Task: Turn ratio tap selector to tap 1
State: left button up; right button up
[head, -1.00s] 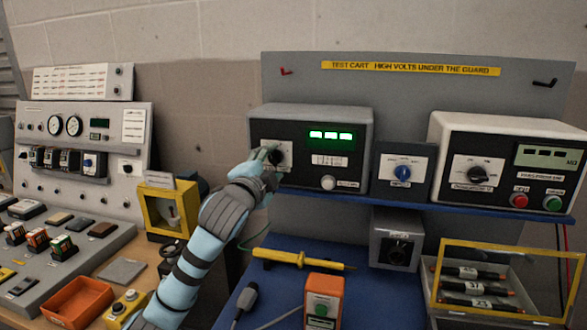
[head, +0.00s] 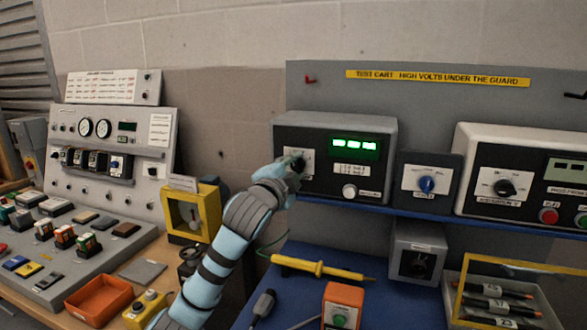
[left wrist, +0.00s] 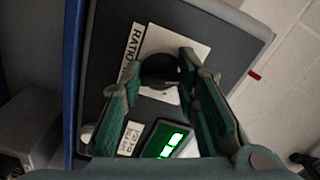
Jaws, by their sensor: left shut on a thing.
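The ratio meter (head: 320,185) is a dark-fronted grey box with a lit green display, standing on the blue shelf of the test cart. Its black ratio tap selector knob sits on a white plate at the left of its front; it also shows in the left wrist view (left wrist: 158,68), beside the partly hidden label "RATIO" (left wrist: 140,40). My left gripper (head: 296,163) is at this knob and shut on it, its green fingers reaching to the knob in the left wrist view (left wrist: 163,80). The fingers and wrist hide much of the knob, and its pointer setting cannot be read. My right gripper is not in view.
A small box with a blue knob (head: 427,184) and a larger meter (head: 508,185) stand to the right on the shelf. Below lie a yellow probe (head: 318,268) and an orange box (head: 343,305). A yellow-framed box (head: 185,212) stands left of my arm.

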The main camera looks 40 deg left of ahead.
pick_arm(q)
jog(key=n+p, duration=0.2)
jog(key=n, duration=0.1)
jog(key=shift+n, duration=0.4)
jog(key=shift+f+n+p, duration=0.15)
jog(key=shift+n+p, duration=0.8)
jog(key=shift+n, duration=1.05)
jog(key=o, duration=1.2)
jog(key=shift+c, duration=0.2)
jog(key=shift+s+d, duration=0.1)
jog(key=shift+s, duration=0.15)
jog(key=v, duration=0.7)
